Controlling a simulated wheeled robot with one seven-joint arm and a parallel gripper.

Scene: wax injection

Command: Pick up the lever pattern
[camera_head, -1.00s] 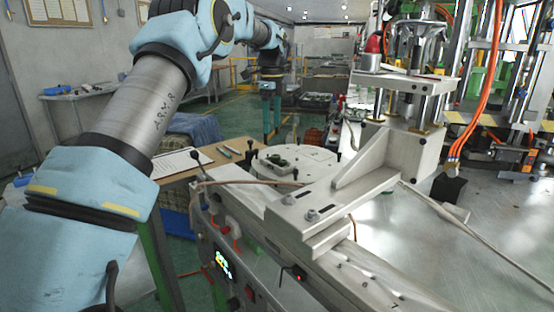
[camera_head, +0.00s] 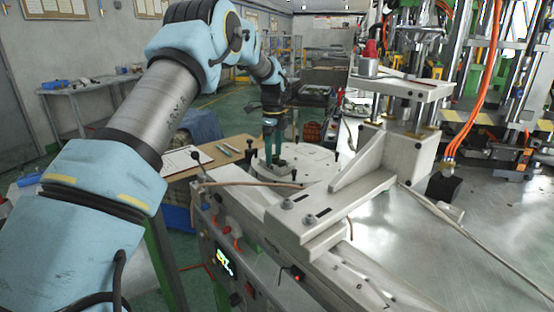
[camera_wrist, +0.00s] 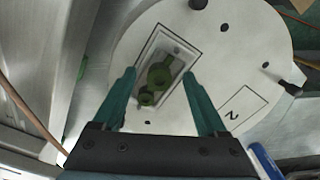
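The lever pattern (camera_wrist: 160,74) is a green part with one larger and one smaller round end. It lies in a pale rectangular holder inside a black outline on the white round plate (camera_wrist: 225,70). My gripper (camera_wrist: 158,75) has its two teal fingers spread, one on each side of the pattern in the wrist view, with nothing between them held. In the head view my gripper (camera_head: 273,150) points down over the round plate (camera_head: 318,162), and mostly hides the pattern. Whether the fingertips are level with the pattern I cannot tell.
Dark knobs stand at the plate's edge, one at the right (camera_wrist: 290,88). An outlined area marked 2 (camera_wrist: 240,105) on the plate is empty. The machine's metal bracket (camera_head: 350,190) stands right of the plate. A clipboard (camera_head: 182,162) lies on the table at left.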

